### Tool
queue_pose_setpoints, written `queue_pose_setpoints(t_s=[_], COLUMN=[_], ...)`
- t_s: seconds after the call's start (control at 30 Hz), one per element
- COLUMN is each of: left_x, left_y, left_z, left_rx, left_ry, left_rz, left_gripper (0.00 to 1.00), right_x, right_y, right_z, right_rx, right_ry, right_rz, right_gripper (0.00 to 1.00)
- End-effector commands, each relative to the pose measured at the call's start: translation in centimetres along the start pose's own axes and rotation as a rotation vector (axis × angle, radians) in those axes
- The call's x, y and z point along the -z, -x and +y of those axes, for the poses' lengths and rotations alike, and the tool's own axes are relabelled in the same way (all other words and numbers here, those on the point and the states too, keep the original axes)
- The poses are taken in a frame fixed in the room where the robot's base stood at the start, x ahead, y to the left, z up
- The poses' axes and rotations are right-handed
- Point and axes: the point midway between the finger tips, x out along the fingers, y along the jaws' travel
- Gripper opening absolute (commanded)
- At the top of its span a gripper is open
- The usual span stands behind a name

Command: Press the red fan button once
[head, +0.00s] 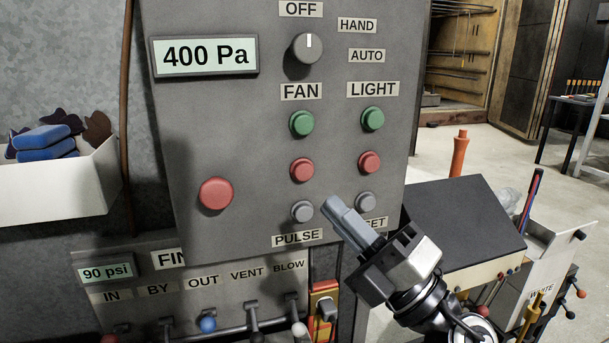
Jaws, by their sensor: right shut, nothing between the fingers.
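The grey control panel (240,120) fills the middle of the head view. The red fan button (302,169) sits in the FAN column, below the green fan button (302,123) and above the grey PULSE button (302,211). My right gripper (332,205) is shut and empty, its fingertips below and to the right of the red fan button, between the two grey buttons in the picture. The fingers point up and left and cover part of a label. Whether the tips touch the panel cannot be told. My left gripper is not in view.
The LIGHT column has a green (373,118), a red (369,162) and a grey button (365,202). A larger red button (215,193) is at the left. A rotary knob (307,48) sits above. Several valve levers (208,323) stand below the panel.

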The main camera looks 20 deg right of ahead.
Motion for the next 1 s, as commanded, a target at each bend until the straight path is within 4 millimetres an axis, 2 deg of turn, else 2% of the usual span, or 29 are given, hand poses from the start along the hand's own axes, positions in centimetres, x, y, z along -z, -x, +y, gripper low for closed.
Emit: queue_pose_setpoints(t_s=[0.37, 0.7, 1.0], left_x=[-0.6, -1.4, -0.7], left_y=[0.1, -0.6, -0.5], left_z=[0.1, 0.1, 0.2], left_rx=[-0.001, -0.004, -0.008], left_ry=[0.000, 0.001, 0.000], left_rz=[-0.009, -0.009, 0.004], left_gripper=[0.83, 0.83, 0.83], right_x=[-0.5, -2.8, -4.2], right_y=[-0.5, -3.6, -5.8], right_z=[-0.5, -3.0, -4.3], right_rx=[-0.001, -0.002, -0.001], right_ry=[-0.003, -0.003, -0.005], right_rz=[-0.003, -0.003, -0.002], right_gripper=[0.00, 0.00, 0.00])
